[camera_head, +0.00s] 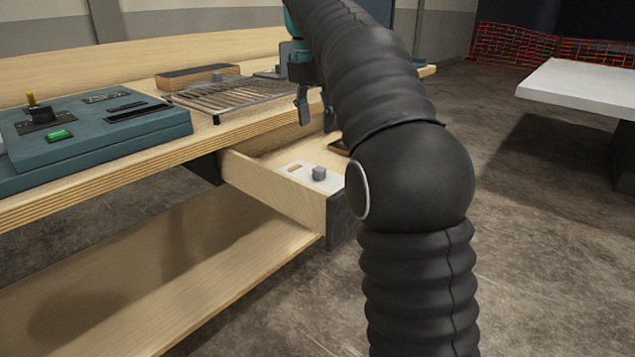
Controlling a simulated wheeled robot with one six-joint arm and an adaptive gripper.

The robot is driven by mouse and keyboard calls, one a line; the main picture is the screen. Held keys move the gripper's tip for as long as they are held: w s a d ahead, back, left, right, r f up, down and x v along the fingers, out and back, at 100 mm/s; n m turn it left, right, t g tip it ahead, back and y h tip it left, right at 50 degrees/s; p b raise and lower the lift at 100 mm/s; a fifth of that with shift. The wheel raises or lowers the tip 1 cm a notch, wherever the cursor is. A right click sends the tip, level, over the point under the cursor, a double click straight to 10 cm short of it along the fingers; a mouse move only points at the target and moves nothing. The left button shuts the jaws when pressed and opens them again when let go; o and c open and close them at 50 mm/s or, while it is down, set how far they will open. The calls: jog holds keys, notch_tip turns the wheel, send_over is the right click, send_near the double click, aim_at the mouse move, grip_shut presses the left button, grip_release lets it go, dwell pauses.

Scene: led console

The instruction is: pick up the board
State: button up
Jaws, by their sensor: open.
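A white flat board (299,171) with a grey knob and a small tan slot lies in the open wooden drawer (275,187). It is the piece that looks most like the board; I cannot be sure. My gripper (316,114) is above the drawer, pointing down, with its fingers apart and nothing seen between them. It is apart from the white board, above it in the picture. My arm hides the right part of the drawer and some of my gripper. A dark-edged piece (338,146) shows partly in the drawer beside my arm.
A teal console (95,120) with a lever and green button stands on the wooden bench at left. A pale table (580,85) stands at right. Floor between is clear.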

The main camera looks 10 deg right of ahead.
jog(key=b, duration=0.2)
send_over(319, 168)
notch_tip(319, 168, down, 6)
jog(key=shift+w+r, duration=0.1)
jog(key=shift+w, duration=0.05)
jog(key=f, duration=0.1)
jog(key=f+b, duration=0.1)
jog(key=f, duration=0.2)
jog(key=shift+s+a+f, duration=0.1)
jog(key=shift+s+f, duration=0.15)
jog(key=shift+f, duration=0.05)
jog(key=shift+f+b, duration=0.3)
jog(key=shift+f, duration=0.1)
grip_shut()
